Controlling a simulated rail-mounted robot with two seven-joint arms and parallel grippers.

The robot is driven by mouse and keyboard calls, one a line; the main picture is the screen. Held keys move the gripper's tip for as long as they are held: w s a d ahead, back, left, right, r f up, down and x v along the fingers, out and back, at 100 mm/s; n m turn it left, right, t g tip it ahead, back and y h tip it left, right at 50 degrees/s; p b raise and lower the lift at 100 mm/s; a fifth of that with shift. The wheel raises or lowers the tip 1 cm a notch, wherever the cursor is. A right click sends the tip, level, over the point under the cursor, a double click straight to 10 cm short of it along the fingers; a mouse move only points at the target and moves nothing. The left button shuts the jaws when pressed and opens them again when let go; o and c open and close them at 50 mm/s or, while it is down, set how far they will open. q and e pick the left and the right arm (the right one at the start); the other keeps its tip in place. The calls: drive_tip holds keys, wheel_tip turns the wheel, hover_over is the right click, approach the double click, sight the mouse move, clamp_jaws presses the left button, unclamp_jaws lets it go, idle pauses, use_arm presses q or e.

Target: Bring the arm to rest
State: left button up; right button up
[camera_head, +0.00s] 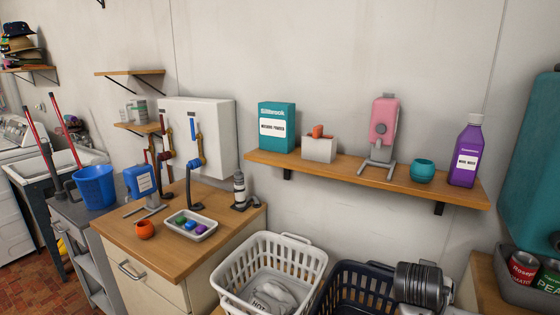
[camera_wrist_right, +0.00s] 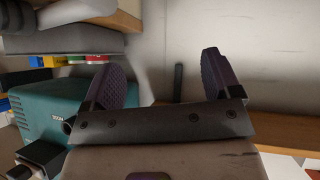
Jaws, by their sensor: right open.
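My right gripper (camera_wrist_right: 162,64) shows in the right wrist view. Its two dark, ridged fingers stand wide apart with nothing held between them. A pale wall and a dark upright strip (camera_wrist_right: 179,83) lie behind the gap. A teal box-shaped object (camera_wrist_right: 50,105) is left of the fingers, close to the gripper body. I cannot tell whether they touch. Neither gripper shows in the head view, and my left gripper is in no view.
In the head view, a wall shelf (camera_head: 400,187) holds a teal washing-powder box (camera_head: 277,128), a pink dispenser (camera_head: 384,125) and a purple bottle (camera_head: 466,150). A white basket (camera_head: 270,262) and a navy basket (camera_head: 345,285) stand below. A wooden-topped cabinet (camera_head: 180,245) is at left.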

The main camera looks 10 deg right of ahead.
drive_tip(key=s+a+f+n+t+y+p, duration=0.3)
drive_tip(key=s+a+n+t+y+p, duration=0.2)
drive_tip(key=s+a+n+y, duration=0.65)
drive_tip(key=s+a+f+g+h+p, duration=0.1)
drive_tip(key=s+a+f+g+p, duration=0.15)
drive_tip(key=s+f, duration=0.45)
drive_tip(key=s+a+f+m+g+h+p, duration=0.1)
drive_tip(key=s+a+f+g+p, duration=0.15)
drive_tip(key=s, duration=0.85)
drive_tip(key=s+a+f+g+h+p, duration=0.1)
drive_tip(key=s+f+g+p, duration=0.15)
drive_tip(key=s+f, duration=0.45)
wheel_tip(320, 180, up, 40)
drive_tip(key=s+p, duration=0.1)
drive_tip(key=p, duration=3.5)
drive_tip(key=shift+f+p, duration=0.25)
drive_tip(key=shift+p, duration=0.1)
drive_tip(key=shift+a, duration=0.1)
